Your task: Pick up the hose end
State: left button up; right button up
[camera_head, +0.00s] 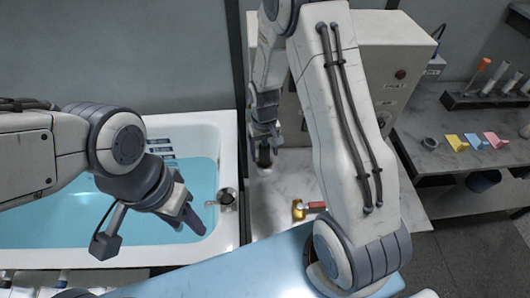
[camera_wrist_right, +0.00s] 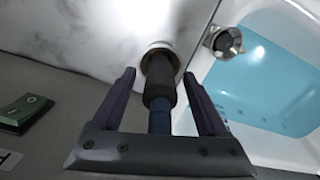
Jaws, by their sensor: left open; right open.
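The hose end (camera_wrist_right: 159,82) is a dark, ribbed cylinder with a blue lower part, seen in the right wrist view. It lies between the fingers of my right gripper (camera_wrist_right: 160,76), which are open with a gap on each side. A pale ring surrounds its far tip. In the head view, a dark round piece (camera_head: 264,156), likely the same end, shows at my right gripper (camera_head: 264,138) beside the tub. My left gripper (camera_head: 188,217) is open and empty over the tub's water. The rest of the hose is hidden.
The white bathtub (camera_head: 229,150) holds blue water; a metal round fitting (camera_head: 227,197) sits at its rim. A brass-and-red tool (camera_head: 308,209) lies on the marble top. A beige control box (camera_head: 385,60) stands behind my right arm. A green switch (camera_wrist_right: 25,112) shows in the wrist view.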

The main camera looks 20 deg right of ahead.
jog(key=shift+f, duration=0.4)
jog(key=shift+c, duration=0.3)
grip_shut()
jog(key=shift+r, duration=0.15)
